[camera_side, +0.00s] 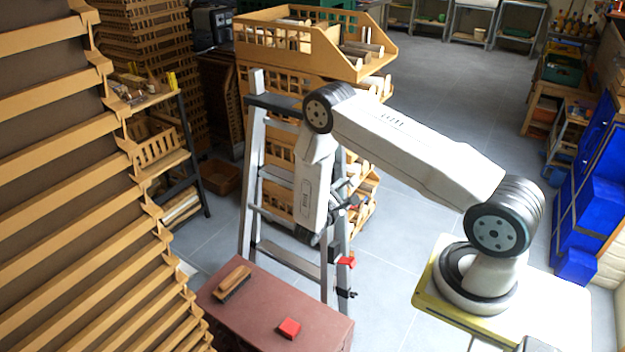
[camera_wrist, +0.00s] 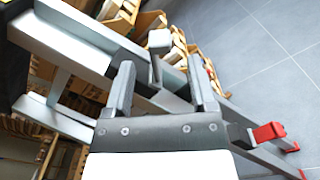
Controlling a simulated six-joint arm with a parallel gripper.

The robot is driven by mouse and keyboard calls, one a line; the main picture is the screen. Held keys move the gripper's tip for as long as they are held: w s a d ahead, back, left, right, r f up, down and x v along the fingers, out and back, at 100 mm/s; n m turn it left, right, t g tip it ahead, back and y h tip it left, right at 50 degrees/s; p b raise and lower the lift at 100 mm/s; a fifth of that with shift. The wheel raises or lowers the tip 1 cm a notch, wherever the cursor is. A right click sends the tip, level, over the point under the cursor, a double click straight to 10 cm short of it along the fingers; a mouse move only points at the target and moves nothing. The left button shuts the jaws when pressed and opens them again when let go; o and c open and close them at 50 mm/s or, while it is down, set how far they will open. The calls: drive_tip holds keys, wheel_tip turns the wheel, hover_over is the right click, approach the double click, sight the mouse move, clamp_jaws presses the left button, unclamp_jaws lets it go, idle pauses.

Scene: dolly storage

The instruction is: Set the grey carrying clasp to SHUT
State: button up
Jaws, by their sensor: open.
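The stepladder (camera_side: 252,180) stands folded out in the middle of the side view, beside the wooden crates. In the wrist view its pale metal rail (camera_wrist: 75,30) runs diagonally past my gripper (camera_wrist: 161,78). My gripper is open, its two dark fingers apart. A small grey block on a dark stem (camera_wrist: 160,41) shows between and beyond the fingertips; it may be the grey carrying clasp, and I cannot tell its setting. I cannot see contact with it.
A red clip (camera_wrist: 269,132) on a dark mount sits right of my gripper; a red part also shows on the ladder (camera_side: 346,262).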

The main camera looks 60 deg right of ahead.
sight(358, 180)
drive_tip(key=shift+c, duration=1.1)
drive_tip(key=m, duration=0.5)
drive_tip(key=shift+s+f, duration=0.1)
drive_tip(key=m, duration=0.4)
drive_tip(key=shift+a, duration=0.1)
drive_tip(key=m, duration=0.4)
drive_tip(key=shift+s+f, duration=0.1)
drive_tip(key=m, duration=0.5)
drive_tip(key=shift+d, duration=3.85)
